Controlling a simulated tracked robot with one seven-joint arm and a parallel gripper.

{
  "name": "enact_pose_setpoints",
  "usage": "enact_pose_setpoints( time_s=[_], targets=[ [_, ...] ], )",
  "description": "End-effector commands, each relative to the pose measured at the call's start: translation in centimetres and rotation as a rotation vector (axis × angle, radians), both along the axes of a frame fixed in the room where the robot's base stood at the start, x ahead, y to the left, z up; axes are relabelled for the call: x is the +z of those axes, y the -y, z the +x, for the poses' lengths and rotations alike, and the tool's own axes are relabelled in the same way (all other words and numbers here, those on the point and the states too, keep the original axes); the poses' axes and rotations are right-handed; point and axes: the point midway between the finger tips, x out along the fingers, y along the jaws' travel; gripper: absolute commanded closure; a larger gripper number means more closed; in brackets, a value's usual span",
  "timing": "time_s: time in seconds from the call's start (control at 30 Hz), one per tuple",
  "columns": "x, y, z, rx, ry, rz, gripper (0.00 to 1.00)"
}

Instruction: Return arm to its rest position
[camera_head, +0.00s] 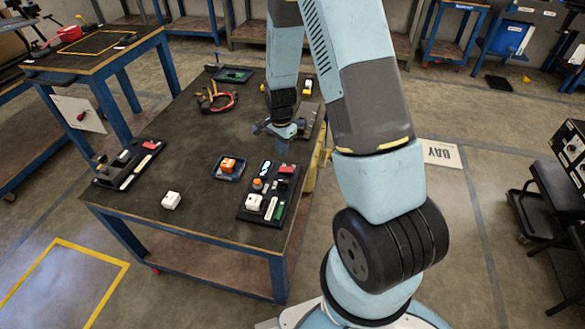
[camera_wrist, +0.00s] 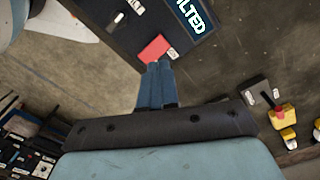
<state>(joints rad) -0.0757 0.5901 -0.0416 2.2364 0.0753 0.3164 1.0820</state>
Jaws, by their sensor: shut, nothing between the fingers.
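My arm (camera_head: 365,105) reaches from the base over the right side of the dark workbench (camera_head: 185,140). My gripper (camera_head: 283,150) points down above the bench, just behind a black board (camera_head: 251,216) with small modules on it. In the wrist view, my gripper's blue fingers (camera_wrist: 155,68) are together and hold nothing. Their tips appear close to a red block (camera_wrist: 153,48) on the black board (camera_wrist: 205,45), which bears white lettering; I cannot tell whether they touch it.
A blue tray with an orange block (camera_head: 228,166) and a white block (camera_head: 171,200) lie left of the board. Another module board (camera_head: 128,164) is at the bench's left. Open floor (camera_head: 445,215) is at right.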

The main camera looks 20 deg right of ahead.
Motion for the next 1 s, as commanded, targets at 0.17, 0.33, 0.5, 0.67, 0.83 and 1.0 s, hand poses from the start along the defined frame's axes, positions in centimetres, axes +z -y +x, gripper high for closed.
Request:
enact_pose_setpoints(
  time_s=[0.17,0.33,0.5,0.67,0.83,1.0],
  targets=[
    [0.0,0.0,0.0,0.0,0.0,0.0,1.0],
    [0.9,0.0,0.1,0.013,0.009,0.002,1.0],
    [4.9,0.1,0.0,0.082,0.043,0.007,1.0],
    [9.8,0.2,-0.6,0.175,0.087,0.007,1.0],
    [14.7,0.3,-1.8,0.273,0.13,0.003,1.0],
    [19.2,0.5,-3.5,0.372,0.173,-0.007,1.0]
  ],
)
